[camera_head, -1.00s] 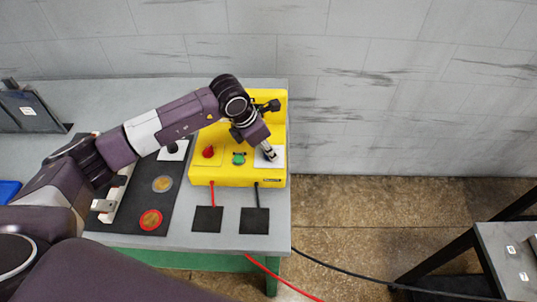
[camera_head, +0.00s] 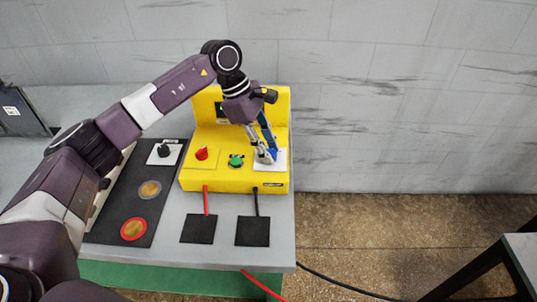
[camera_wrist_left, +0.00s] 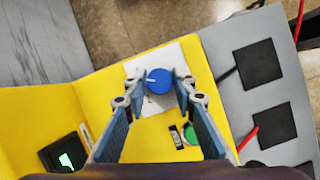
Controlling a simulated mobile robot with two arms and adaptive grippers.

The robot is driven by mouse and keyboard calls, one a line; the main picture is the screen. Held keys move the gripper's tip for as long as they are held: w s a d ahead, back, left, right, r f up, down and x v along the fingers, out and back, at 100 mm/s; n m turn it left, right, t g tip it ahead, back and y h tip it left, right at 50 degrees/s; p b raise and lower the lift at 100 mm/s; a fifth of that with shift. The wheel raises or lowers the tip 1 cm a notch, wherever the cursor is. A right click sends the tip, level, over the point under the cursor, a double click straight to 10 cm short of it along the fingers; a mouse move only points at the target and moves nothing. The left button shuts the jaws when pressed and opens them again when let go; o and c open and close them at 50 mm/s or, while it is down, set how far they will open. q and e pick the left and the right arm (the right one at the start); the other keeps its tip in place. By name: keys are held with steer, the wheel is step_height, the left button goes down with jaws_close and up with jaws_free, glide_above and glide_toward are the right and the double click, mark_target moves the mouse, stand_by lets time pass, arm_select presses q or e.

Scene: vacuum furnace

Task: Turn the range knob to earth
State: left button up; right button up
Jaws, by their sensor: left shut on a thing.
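A yellow instrument box (camera_head: 230,180) stands on the grey table. A blue knob (camera_head: 271,155) sits on a white plate at the right of its sloped front. In the left wrist view the blue knob (camera_wrist_left: 159,81) shows a pale pointer line on its top. My left gripper (camera_head: 266,156) reaches down over the knob from above. In the left wrist view its fingertips (camera_wrist_left: 158,87) are on either side of the knob, and it is shut on it. The plate's markings are too small to read. My right gripper is not in view.
A red knob (camera_head: 201,154) and a green button (camera_head: 236,161) are on the same box. A black panel at the left carries a black knob (camera_head: 165,151) and round discs. Two black pads (camera_head: 198,229) lie in front, joined to the box by red and black cables.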

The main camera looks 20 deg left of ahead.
arm_select(q)
steer(key=shift+w+m+b, duration=0.1)
steer(key=shift+m+b, duration=0.2)
steer(key=shift+m, duration=0.3)
steer(key=shift+r, duration=0.1)
steer(key=o, duration=1.2)
steer(key=shift+c, duration=0.2)
steer(key=v, duration=1.2)
steer(key=shift+w, duration=0.2)
